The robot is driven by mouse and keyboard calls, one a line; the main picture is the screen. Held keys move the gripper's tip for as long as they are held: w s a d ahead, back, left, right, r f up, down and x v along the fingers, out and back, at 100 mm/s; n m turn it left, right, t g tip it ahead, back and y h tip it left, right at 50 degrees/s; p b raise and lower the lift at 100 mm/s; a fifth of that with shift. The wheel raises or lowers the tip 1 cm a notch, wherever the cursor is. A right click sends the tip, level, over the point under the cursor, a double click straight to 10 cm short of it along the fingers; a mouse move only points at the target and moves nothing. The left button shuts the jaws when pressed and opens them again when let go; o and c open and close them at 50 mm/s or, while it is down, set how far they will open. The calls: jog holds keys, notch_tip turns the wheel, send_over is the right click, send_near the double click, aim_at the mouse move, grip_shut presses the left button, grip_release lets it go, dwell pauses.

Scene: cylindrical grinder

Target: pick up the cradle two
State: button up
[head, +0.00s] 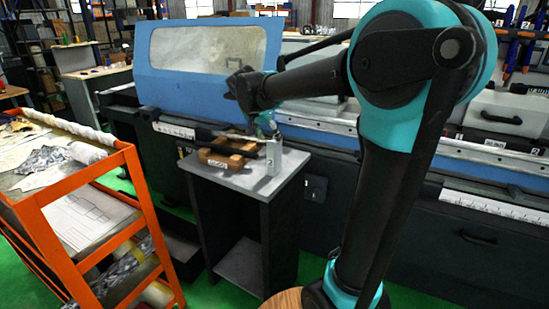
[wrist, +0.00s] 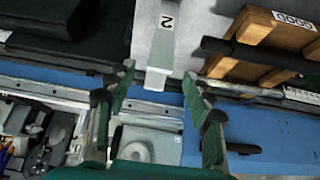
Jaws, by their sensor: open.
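Cradle two is a light grey upright block with a black "2" on a white label.
A wooden rack labelled "GOOD" (head: 220,160) with a dark bar lies left of the cradle; it also shows in the wrist view (wrist: 262,50). The blue grinder (head: 172,85) stands close behind the stand. An orange cart (head: 130,160) is on the left.

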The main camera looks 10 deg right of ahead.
aim_at(277, 152)
jog(key=x, duration=1.2)
jog(key=shift+d+r, duration=0.1)
jog(key=shift+r, duration=0.05)
grip_shut()
